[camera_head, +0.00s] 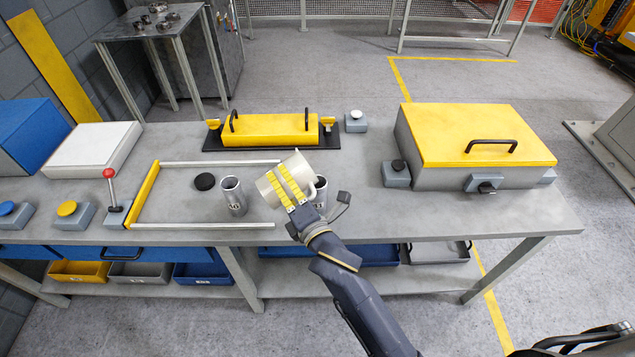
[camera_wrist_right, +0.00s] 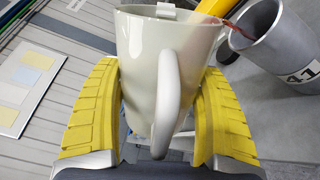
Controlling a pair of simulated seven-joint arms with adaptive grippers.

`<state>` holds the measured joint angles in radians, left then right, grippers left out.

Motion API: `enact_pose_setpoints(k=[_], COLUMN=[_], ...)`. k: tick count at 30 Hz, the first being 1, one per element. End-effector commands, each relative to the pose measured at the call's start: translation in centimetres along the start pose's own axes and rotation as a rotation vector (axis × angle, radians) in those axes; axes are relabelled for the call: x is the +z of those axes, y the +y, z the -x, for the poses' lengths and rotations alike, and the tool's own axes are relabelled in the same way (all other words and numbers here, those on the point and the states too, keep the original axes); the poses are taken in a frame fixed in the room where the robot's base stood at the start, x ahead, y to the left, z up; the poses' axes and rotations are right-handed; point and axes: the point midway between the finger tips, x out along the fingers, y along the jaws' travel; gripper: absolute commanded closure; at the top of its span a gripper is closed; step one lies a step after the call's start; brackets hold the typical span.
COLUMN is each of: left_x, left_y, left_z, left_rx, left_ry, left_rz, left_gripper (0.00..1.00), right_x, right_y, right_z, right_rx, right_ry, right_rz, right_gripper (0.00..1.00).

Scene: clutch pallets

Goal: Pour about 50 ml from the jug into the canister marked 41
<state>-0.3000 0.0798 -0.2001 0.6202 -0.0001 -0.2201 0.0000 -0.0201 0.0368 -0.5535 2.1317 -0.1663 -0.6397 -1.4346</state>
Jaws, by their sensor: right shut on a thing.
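My right gripper (camera_head: 283,186) is shut on the pale cream jug (camera_head: 268,191), with yellow pads on both sides of it. In the right wrist view the jug (camera_wrist_right: 145,50) has its handle towards the camera. The head view shows it tilted to the right above the table. The grey canister marked 41 (camera_wrist_right: 290,45) stands at the right in the wrist view; a thin reddish streak runs between the jug's rim and its mouth. In the head view that canister (camera_head: 321,186) is partly hidden by the gripper. The liquid levels are hidden. My left gripper is not in view.
Another marked grey canister (camera_head: 233,197) stands left of the jug, beside a black round lid (camera_head: 205,181). A yellow-topped fixture (camera_head: 268,130) lies behind. A yellow-lidded box (camera_head: 470,140) fills the right of the table. A red-knobbed lever (camera_head: 112,192) stands at left.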

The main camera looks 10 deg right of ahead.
Motion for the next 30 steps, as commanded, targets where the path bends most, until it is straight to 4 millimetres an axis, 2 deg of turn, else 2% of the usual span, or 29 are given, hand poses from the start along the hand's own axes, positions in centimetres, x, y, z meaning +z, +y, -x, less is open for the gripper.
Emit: enact_pose_setpoints(k=[7,13,30], left_x=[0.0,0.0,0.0], left_y=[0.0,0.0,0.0], left_z=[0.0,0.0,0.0], left_rx=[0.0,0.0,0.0], left_ry=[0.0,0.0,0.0], left_rz=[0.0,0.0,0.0], left_gripper=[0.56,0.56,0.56], right_x=[-0.1,-0.9,-0.2], right_y=[-0.1,-2.2,-0.4], right_z=[0.0,0.0,0.0], right_rx=[0.001,0.001,0.001], right_ry=[0.001,0.001,0.0], right_rz=[0.015,0.289,0.438], right_gripper=[0.69,0.69,0.69])
